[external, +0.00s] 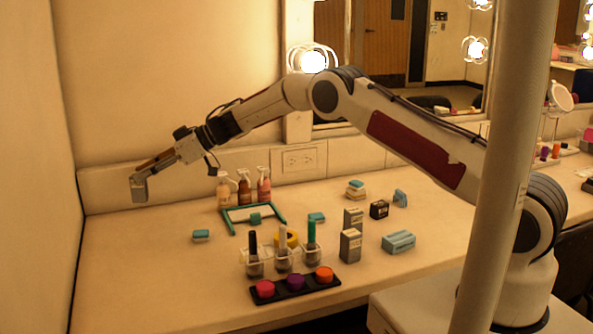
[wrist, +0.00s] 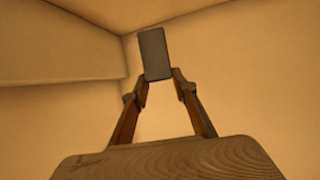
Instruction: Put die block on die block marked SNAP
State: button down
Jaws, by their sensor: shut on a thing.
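My gripper (external: 138,179) is at the far left, raised above the table and close to the side wall. It is shut on a grey block (external: 139,190). In the wrist view the grey block (wrist: 154,53) is pinched between the two fingertips and extends past them, slightly tilted. Two upright grey blocks, a rear one (external: 353,218) and a front one (external: 350,246), and a small black block with light markings (external: 379,209) stand right of centre on the table, far from my gripper. I cannot read which block is marked SNAP.

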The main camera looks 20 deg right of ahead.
jog(key=w+d+r+m+t+h, duration=0.1)
jog(key=w+d+r+m+t, duration=0.1)
jog(key=d+r, duration=0.35)
jog(key=w+d+r+m+t+h, duration=0.1)
jog(key=w+d+r+m+t, duration=0.1)
jog(key=d, duration=0.6)
jog(key=w+d+r+m+t+h, duration=0.1)
jog(key=w+d+r+m+t, duration=0.15)
jog(key=d, duration=0.45)
jog(key=shift+s+d+r+m+t+h, duration=0.45)
jog(key=shift+s+d+m+t+h, duration=0.9)
jog(key=shift+d, duration=7.45)
jog(key=shift+s+d+r+m+t+h, duration=0.4)
jog(key=shift+s+d+m+h, duration=1.75)
jog(key=shift+d, duration=6.6)
jog(key=s+a+f+n+g+y, duration=0.1)
jog(key=s+f+n+g+y, duration=0.1)
jog(key=s+n+g+y, duration=0.3)
jog(key=s+a+f+n+g+y, duration=0.2)
jog(key=s+n+g+y, duration=0.3)
jog(key=s+n, duration=0.5)
jog(key=s+g, duration=0.2)
jog(key=s, duration=0.2)
jog(key=shift+s+a+n, duration=0.15)
jog(key=shift+a+n, duration=0.1)
jog(key=shift+n, duration=0.1)
